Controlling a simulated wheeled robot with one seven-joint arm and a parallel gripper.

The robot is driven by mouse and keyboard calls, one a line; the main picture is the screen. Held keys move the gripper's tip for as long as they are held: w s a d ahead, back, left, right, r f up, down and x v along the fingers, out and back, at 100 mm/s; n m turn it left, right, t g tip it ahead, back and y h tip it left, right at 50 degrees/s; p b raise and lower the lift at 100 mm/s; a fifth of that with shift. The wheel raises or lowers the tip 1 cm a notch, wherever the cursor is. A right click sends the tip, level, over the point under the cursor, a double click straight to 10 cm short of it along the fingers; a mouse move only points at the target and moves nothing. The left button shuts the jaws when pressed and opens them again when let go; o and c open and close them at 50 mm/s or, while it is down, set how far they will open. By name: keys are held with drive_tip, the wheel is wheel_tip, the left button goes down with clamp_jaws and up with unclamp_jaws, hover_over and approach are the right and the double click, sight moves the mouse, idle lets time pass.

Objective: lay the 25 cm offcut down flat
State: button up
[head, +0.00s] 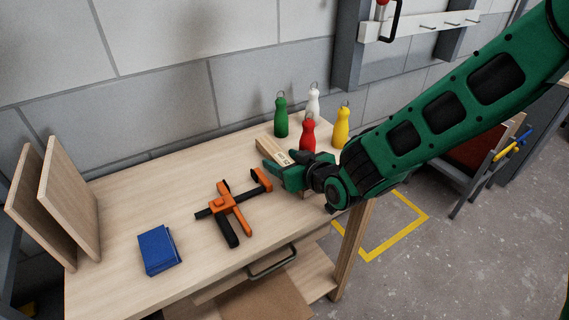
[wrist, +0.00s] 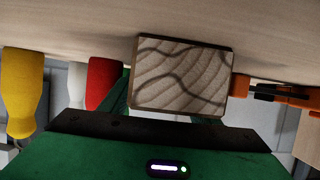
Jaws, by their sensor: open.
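The offcut (head: 270,147) is a pale wooden block lying along the bench top (head: 165,210), near the bottles. In the wrist view its end grain (wrist: 182,75) faces the camera, with dark wavy rings, and its side meets the bench surface. It looks flat, not upright. My gripper (head: 284,167) is at the near end of the offcut, low over the bench. Its jaws are open, with green fingers around or close beside the block's end. Whether they touch it I cannot tell, as the fingers are partly hidden in both views.
Green (head: 281,115), white (head: 313,102), red (head: 308,134) and yellow (head: 341,126) bottles stand just behind and right of the offcut. An orange clamp (head: 232,204) lies left of my gripper. A blue box (head: 159,250) and upright boards (head: 68,190) are further left.

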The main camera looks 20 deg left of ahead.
sight(281, 161)
drive_tip(key=c, duration=1.3)
drive_tip(key=shift+r, duration=0.1)
drive_tip(key=shift+c, duration=0.2)
drive_tip(key=shift+r, duration=0.55)
drive_tip(key=r, duration=0.1)
drive_tip(key=s+r, duration=0.1)
drive_tip(key=r, duration=0.1)
drive_tip(key=shift+a+r, duration=0.15)
drive_tip(key=shift+r, duration=0.15)
drive_tip(key=s+a+r, duration=0.2)
drive_tip(key=s+r, duration=0.4)
drive_tip(key=s, duration=0.4)
drive_tip(key=shift+s+a, duration=0.15)
drive_tip(key=shift+a, duration=0.1)
